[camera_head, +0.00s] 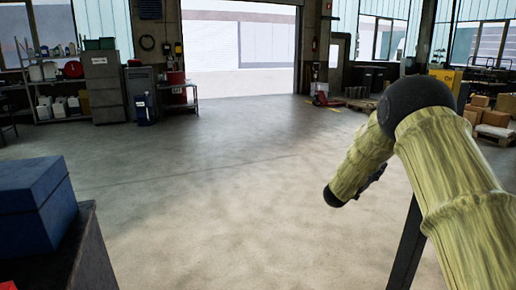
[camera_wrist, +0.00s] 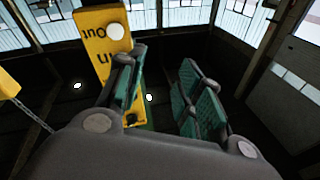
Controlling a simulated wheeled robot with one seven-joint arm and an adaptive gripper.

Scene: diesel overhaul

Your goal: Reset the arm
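My arm (camera_head: 448,165), in a pale yellow ribbed cover with dark joints, is raised and bent at the right of the head view. One section reaches down and left to a dark end over the floor. In the wrist view my gripper (camera_wrist: 165,75) has its two green-padded fingers apart. Only dark background shows between them, so it is open and empty. My gripper's fingers cannot be made out in the head view.
A blue box (camera_head: 35,198) sits on a dark cabinet (camera_head: 92,262) at the near left. Open concrete floor (camera_head: 220,190) lies ahead. Shelves (camera_head: 50,85) stand back left; cardboard boxes (camera_head: 480,103) stand right. A yellow lettered panel (camera_wrist: 105,50) appears behind my left finger.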

